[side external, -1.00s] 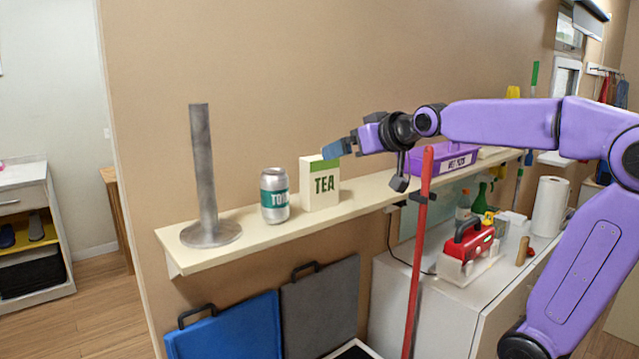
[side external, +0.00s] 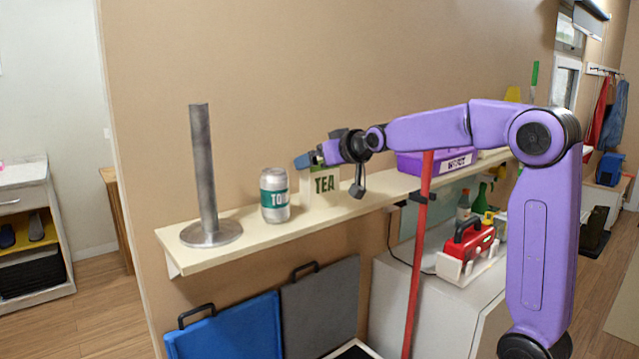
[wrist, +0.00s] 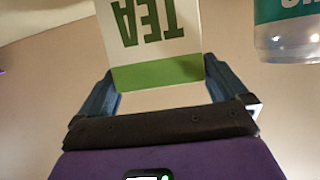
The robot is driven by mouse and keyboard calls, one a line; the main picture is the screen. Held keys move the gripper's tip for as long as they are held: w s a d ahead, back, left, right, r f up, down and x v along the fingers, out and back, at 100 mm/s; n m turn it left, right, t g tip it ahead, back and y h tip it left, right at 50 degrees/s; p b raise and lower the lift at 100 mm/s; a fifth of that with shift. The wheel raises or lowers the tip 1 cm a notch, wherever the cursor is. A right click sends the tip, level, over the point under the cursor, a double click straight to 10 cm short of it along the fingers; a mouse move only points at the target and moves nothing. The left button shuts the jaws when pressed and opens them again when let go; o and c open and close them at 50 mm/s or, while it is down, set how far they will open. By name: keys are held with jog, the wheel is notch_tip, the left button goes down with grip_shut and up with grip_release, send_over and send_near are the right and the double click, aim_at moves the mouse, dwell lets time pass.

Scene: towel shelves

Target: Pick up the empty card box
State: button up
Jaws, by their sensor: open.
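The card box (side external: 325,187), white with a green top and "TEA" in green, stands upright on the cream wall shelf (side external: 350,205). In the wrist view the box (wrist: 155,48) appears upside down. I cannot see inside the box.
A silver and teal can (side external: 275,198) stands close to the left of the box; it also shows in the wrist view (wrist: 287,38). A grey metal post (side external: 206,170) is farther left. A purple bin (side external: 437,162) and red pole (side external: 417,255) are to the right.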

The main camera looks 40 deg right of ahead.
jog(key=shift+x, duration=1.55)
jog(key=c, duration=0.6)
jog(key=shift+c, duration=0.2)
jog(key=shift+r, duration=0.6)
notch_tip(320, 180, up, 3)
jog(key=shift+f, duration=0.25)
jog(key=w+d+r+v, duration=0.1)
jog(key=r+v, duration=0.2)
jog(key=v, duration=1.3)
jog(key=shift+s, duration=0.15)
